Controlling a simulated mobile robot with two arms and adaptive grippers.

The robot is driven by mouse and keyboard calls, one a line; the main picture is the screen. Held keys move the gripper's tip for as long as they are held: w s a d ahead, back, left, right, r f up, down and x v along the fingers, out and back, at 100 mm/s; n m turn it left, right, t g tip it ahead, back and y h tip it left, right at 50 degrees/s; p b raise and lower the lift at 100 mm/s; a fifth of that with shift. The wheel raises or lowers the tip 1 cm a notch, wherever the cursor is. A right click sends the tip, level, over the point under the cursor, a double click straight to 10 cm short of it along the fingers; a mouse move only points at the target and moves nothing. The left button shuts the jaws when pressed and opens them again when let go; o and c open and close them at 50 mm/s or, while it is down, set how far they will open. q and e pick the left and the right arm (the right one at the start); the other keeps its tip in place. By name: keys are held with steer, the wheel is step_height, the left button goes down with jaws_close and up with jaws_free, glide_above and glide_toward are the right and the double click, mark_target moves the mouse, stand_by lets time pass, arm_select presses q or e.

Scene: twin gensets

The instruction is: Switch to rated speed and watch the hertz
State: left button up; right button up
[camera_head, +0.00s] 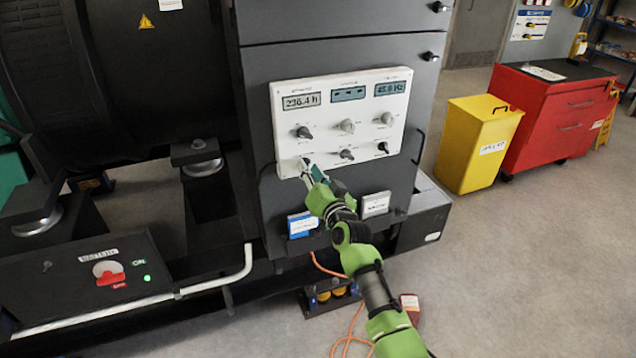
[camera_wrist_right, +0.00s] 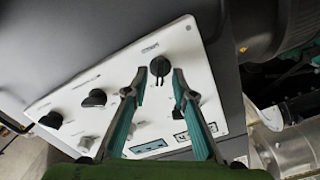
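The white control panel (camera_head: 340,112) is on the front of a grey cabinet. Its right display (camera_head: 390,89) shows a hertz value that looks like 45-point-something; the last digit is unclear. The left display (camera_head: 301,101) appears to read 236.4 h. The middle display (camera_head: 348,94) seems to show dashes. My right gripper (camera_head: 307,169) is at the panel's lower left corner and hides the knob there. In the right wrist view, my right gripper (camera_wrist_right: 167,76) is open, its fingertips on either side of a black knob (camera_wrist_right: 160,65); contact is unclear. My left gripper is out of view.
Other knobs, such as the dark upper-left one (camera_head: 303,132), sit close to my gripper. A yellow bin (camera_head: 478,145) and a red cabinet (camera_head: 550,115) stand at right. An orange cable (camera_head: 350,335) lies on the floor. A black box with a red switch (camera_head: 108,272) is at lower left.

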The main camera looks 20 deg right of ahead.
steer(key=s, duration=1.1)
steer(key=shift+s+d, duration=0.15)
steer(key=shift+d, duration=0.05)
